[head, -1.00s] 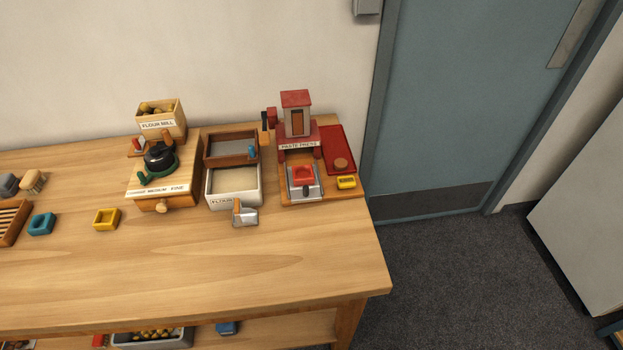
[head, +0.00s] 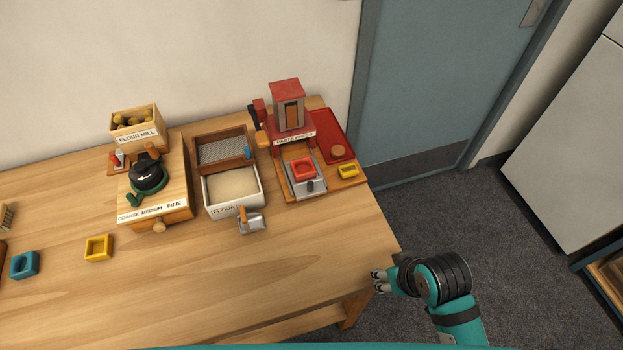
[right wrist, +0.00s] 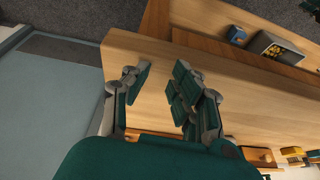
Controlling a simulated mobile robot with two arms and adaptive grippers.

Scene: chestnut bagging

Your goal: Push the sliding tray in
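The paste press (head: 291,115), red and grey with a small tower, stands at the back right of the table. Its grey sliding tray (head: 294,190) sticks out at the front, with a red square mould (head: 303,168) and a small dark knob on it. My right gripper (head: 381,281) is beyond the table's right front corner, well apart from the tray. In the right wrist view the right gripper (right wrist: 161,73) has its fingers spread, with bare table between them. My left gripper is not in view.
A flour box (head: 262,197) with a metal scoop (head: 252,222) stands left of the press, then the flour mill (head: 155,185). A red board (head: 334,138) and a yellow mould (head: 348,171) lie right of the tray. The table's front right (head: 320,250) is clear.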

